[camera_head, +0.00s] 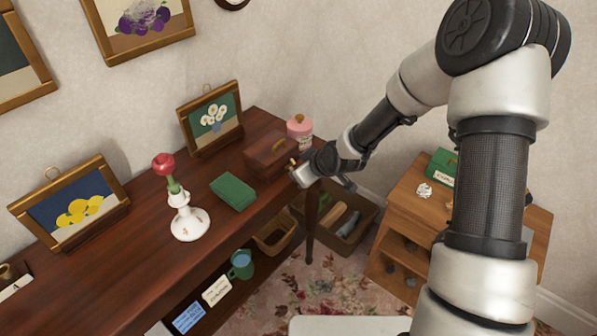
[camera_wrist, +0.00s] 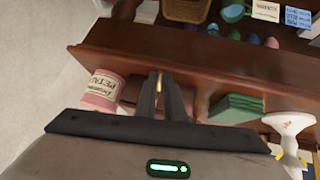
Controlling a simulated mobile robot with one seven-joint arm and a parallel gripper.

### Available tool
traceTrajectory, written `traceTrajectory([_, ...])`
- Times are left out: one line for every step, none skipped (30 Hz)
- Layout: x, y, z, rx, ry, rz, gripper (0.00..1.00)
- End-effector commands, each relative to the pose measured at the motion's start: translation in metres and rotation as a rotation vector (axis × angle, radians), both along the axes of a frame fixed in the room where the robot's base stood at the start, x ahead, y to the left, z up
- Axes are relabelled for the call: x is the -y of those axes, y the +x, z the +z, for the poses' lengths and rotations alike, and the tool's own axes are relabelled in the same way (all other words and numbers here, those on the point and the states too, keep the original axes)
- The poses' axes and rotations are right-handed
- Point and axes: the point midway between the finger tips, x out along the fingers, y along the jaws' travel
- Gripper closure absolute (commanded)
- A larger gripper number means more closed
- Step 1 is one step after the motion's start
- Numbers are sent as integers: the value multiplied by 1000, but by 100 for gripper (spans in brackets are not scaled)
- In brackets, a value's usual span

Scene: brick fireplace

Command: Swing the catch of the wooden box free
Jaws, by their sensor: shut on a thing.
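My gripper (camera_head: 297,171) is at the box's front right side. In the wrist view, the dark fingers of my gripper (camera_wrist: 160,90) are closed around a slim brass piece, the catch (camera_wrist: 159,79). Most of the box is hidden behind the fingers there. How far the catch is turned cannot be told.
A pink labelled jar (camera_head: 300,130) stands right behind the box. A green box (camera_head: 233,191) and a white vase (camera_head: 190,222) with a red flower stand left of it. A lower wooden cabinet (camera_head: 399,215) is at right.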

Motion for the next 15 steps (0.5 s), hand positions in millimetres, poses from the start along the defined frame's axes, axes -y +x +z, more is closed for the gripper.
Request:
traceTrajectory([1,0,0,0,-1,-2,100])
traceTrajectory([0,0,-1,0,-1,-2,86])
traceTrajectory([0,0,-1,-1,0,-1,79])
traceTrajectory([0,0,-1,-1,0,-1,74])
traceTrajectory([0,0,-1,-1,0,-1,72])
traceTrajectory([0,0,-1,-1,0,-1,72])
traceTrajectory([0,0,0,-1,0,-1,72])
traceTrajectory([0,0,0,-1,-1,0,72])
traceTrajectory([0,0,0,-1,-1,0,72])
traceTrajectory([0,0,0,-1,-1,0,72])
traceTrajectory([0,0,0,-1,-1,0,72])
traceTrajectory([0,0,0,-1,-1,0,72])
traceTrajectory([0,0,0,-1,-1,0,72])
traceTrajectory([1,-1,1,-1,-1,0,72])
traceTrajectory([2,-2,3,0,-1,-1,72])
